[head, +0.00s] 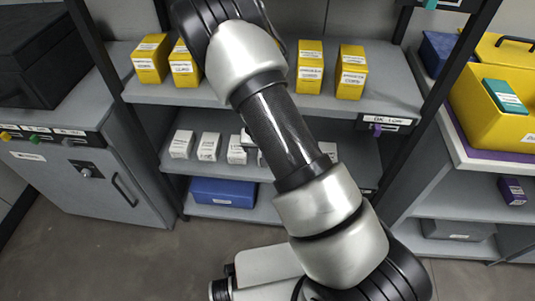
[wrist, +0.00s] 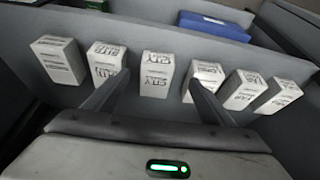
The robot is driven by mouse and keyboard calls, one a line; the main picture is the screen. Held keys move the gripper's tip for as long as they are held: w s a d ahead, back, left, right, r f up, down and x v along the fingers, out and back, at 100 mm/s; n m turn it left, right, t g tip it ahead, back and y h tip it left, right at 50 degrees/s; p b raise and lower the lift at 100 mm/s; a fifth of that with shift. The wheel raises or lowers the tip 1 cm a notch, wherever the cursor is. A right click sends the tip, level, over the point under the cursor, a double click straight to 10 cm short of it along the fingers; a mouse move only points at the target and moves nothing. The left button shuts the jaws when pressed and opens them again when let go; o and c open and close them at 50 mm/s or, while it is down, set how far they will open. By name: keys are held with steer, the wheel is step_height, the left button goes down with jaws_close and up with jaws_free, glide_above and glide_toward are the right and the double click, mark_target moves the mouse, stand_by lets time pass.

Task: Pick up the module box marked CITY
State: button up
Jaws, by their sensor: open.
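The module box marked CITY (wrist: 157,75) is a small white box with dark lettering. It stands in a row of similar white boxes on a grey shelf, near the middle of the wrist view. My gripper (wrist: 159,84) is open, with one finger on each side of the CITY box in the picture. The fingers overlap the neighbouring boxes in view, and I cannot tell whether they touch anything. In the head view my arm covers part of the white row, the lettering is too small to read, and my gripper is hidden.
White boxes flank it closely, left (wrist: 107,62) and right (wrist: 203,80). A blue bin (wrist: 213,27) lies past the shelf edge; the head view shows it on the shelf below (head: 223,192). Yellow boxes (head: 351,72) stand on the shelf above. A grey cabinet (head: 85,180) is at left.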

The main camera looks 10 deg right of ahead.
steer(key=b+x, duration=0.1)
steer(key=x, duration=0.4)
steer(key=b+x, duration=0.1)
steer(key=x, duration=0.1)
steer(key=b+x, duration=0.1)
steer(key=x, duration=0.1)
steer(key=shift+d, duration=0.25)
steer(key=shift+w+f, duration=0.2)
steer(key=shift+f, duration=0.25)
steer(key=c, duration=1.2)
steer(key=shift+r, duration=0.1)
